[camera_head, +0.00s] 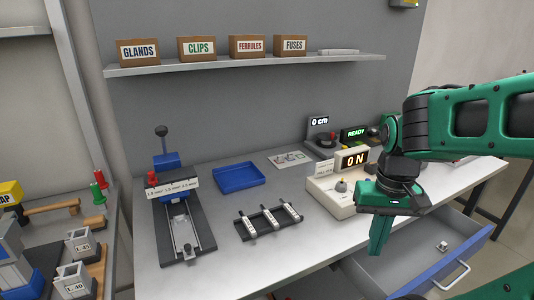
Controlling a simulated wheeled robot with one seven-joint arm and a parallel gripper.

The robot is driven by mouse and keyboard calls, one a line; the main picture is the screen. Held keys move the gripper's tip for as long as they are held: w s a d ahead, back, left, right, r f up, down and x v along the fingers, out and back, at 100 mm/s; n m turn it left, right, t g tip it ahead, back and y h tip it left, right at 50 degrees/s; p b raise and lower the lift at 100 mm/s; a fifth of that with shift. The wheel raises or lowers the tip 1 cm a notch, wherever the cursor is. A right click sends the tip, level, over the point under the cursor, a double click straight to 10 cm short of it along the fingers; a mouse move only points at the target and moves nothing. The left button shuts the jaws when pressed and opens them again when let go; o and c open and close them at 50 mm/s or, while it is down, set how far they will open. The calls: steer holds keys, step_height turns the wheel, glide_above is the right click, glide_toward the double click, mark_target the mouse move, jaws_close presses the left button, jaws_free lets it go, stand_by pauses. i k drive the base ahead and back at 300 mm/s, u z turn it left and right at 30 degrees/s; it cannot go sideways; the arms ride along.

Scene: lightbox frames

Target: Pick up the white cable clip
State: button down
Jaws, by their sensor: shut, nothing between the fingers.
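A small whitish piece (443,246), which looks like the white cable clip, lies in the open blue-fronted drawer (467,258) at the lower right. It is too small to make out its shape. My gripper (377,250) points down in front of the bench's right part, to the left of the small piece and apart from it. Its green fingers are together, with nothing held. My arm comes in from the right edge and hides part of the bench behind it.
A cream box reading "0 N" (331,195) stands close left of my gripper. A black rack (268,222), a blue tray (238,176) and a lever device (180,220) stand on the bench. Labelled boxes, one reading CLIPS (197,48), line the shelf above.

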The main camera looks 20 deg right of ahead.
mark_target(442, 246)
steer(key=z, duration=1.75)
